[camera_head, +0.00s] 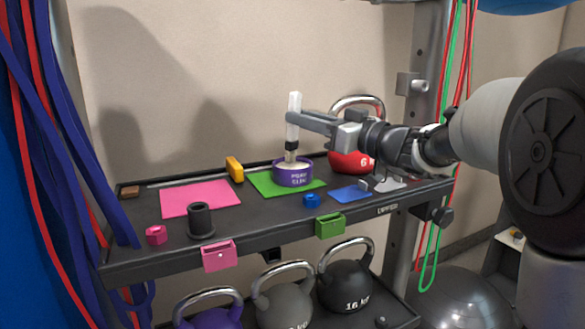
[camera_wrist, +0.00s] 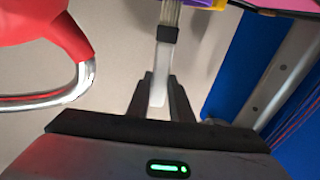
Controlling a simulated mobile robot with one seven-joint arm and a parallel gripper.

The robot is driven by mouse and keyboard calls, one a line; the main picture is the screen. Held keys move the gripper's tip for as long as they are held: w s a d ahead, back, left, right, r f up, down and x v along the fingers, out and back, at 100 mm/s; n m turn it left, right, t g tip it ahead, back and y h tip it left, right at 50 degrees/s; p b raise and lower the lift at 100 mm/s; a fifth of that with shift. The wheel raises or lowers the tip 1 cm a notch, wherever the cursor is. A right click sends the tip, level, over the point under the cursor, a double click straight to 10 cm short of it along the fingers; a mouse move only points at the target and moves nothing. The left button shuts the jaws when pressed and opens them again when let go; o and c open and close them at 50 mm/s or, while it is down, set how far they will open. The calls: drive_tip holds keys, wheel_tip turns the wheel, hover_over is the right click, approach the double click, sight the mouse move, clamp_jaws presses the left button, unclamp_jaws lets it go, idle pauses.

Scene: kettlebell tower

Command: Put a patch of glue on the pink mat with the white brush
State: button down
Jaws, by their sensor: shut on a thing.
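The white brush (camera_head: 294,117) stands upright, with a black band low on its handle and its lower end in the purple glue pot (camera_head: 294,177). The pot stands on the green mat (camera_head: 262,185). My gripper (camera_head: 295,118) is shut on the brush handle. The wrist view also shows the white brush (camera_wrist: 166,55) between the two fingers of my gripper (camera_wrist: 160,98). The pink mat (camera_head: 200,198) lies flat on the shelf to the left, with its surface bare. The bristle tip is hidden inside the pot.
A yellow block (camera_head: 235,169) stands between the pink and green mats. A black cylinder (camera_head: 201,221) and a pink nut (camera_head: 156,235) are in front of the pink mat. A red kettlebell (camera_head: 345,157) stands behind my gripper.

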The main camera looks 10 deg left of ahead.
drive_tip(key=shift+f, duration=0.65)
idle(0.3)
drive_tip(key=shift+v, duration=0.75)
drive_tip(key=shift+r, duration=0.1)
wheel_tip(320, 180, up, 8)
drive_tip(key=p, duration=0.1)
idle(0.5)
drive_tip(key=shift+r, duration=0.1)
idle(1.6)
